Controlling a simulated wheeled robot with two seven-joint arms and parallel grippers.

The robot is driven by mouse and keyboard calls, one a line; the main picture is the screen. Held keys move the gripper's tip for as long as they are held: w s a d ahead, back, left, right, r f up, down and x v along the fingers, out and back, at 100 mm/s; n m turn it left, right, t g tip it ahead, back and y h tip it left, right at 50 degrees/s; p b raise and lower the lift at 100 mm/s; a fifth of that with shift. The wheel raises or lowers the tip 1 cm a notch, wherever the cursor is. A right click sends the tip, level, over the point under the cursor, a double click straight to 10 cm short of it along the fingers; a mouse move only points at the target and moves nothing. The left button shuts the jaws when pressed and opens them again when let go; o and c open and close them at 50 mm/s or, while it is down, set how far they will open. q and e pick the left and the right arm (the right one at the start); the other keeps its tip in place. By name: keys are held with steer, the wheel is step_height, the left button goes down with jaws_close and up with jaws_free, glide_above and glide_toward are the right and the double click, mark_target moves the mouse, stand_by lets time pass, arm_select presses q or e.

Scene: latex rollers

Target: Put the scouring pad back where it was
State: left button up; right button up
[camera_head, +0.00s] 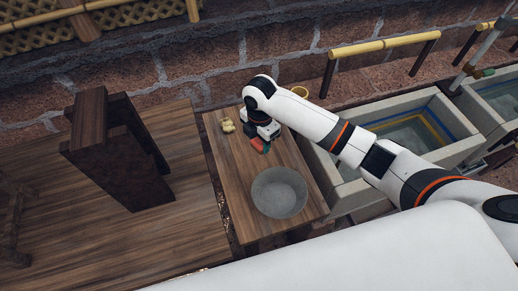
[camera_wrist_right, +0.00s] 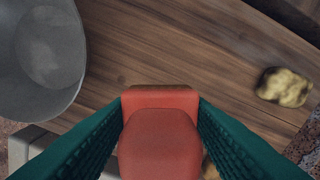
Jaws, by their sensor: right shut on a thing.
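My right gripper (camera_head: 262,148) is over the wooden table, between the grey bowl and a yellowish lump. In the wrist view its two dark green fingers (camera_wrist_right: 160,135) are closed on the sides of a red block (camera_wrist_right: 160,143), which I take to be the scouring pad. The red block also shows as a small patch in the head view (camera_head: 257,144). I cannot tell whether it touches the table. My left gripper is not in view.
A grey round bowl (camera_head: 279,192) stands on the table (camera_head: 235,190), and it fills the left of the wrist view (camera_wrist_right: 42,55). A yellowish lump (camera_head: 228,126) lies at the table's far end. Stone basins (camera_head: 405,125) stand to the right. A dark wooden block (camera_head: 110,150) stands left.

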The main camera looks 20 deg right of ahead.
mark_target(260, 157)
steer(key=shift+f, duration=2.65)
steer(key=shift+f, duration=0.2)
steer(key=o, duration=1.2)
steer(key=shift+r, duration=0.1)
step_height(260, 157, up, 12)
steer(key=shift+r, duration=0.15)
